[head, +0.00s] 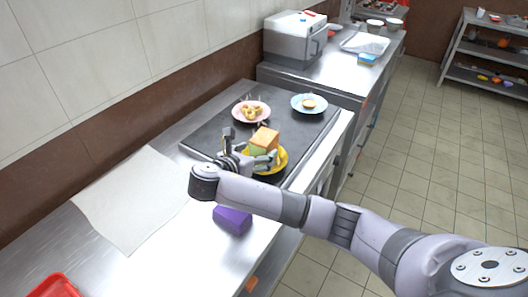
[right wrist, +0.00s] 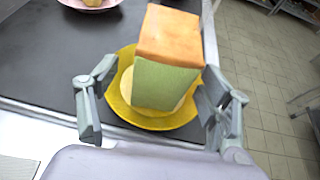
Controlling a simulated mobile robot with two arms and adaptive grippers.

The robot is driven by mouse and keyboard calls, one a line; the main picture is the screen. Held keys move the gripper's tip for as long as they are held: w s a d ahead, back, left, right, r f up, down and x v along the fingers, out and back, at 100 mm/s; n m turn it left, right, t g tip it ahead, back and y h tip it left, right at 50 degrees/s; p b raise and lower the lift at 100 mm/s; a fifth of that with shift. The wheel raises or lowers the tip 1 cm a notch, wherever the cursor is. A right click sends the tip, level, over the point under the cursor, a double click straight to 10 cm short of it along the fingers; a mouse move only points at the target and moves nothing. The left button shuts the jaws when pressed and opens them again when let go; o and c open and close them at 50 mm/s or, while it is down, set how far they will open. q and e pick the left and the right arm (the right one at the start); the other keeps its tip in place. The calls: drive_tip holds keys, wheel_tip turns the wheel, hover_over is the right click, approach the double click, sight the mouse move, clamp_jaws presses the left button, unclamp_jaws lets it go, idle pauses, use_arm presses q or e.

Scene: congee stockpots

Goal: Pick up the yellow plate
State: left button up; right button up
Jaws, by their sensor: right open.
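The yellow plate (head: 281,160) lies on the dark inset top of the counter and also shows in the right wrist view (right wrist: 122,109). A block of food (head: 265,139) with an orange-brown top and a green side stands on it, over a pale yellow round piece (right wrist: 183,105). My right gripper (head: 248,152) is open at the near side of the plate. In the right wrist view its fingers (right wrist: 161,72) are spread to either side of the plate and food, with nothing gripped. Part of the plate is hidden by the food and gripper. My left gripper is not in view.
A pink plate (head: 238,113) and a light blue plate (head: 296,106), both with food, lie farther back. A purple block (head: 232,221) sits near the counter's front edge. A white sheet (head: 130,200) and a red tray (head: 52,287) lie left. A steel appliance (head: 291,45) stands behind.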

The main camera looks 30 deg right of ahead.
drive_tip(key=x, duration=0.4)
drive_tip(key=shift+w+d+r, duration=0.15)
drive_tip(key=shift+d, duration=0.25)
drive_tip(key=shift+a, duration=0.1)
drive_tip(key=c, duration=1.4)
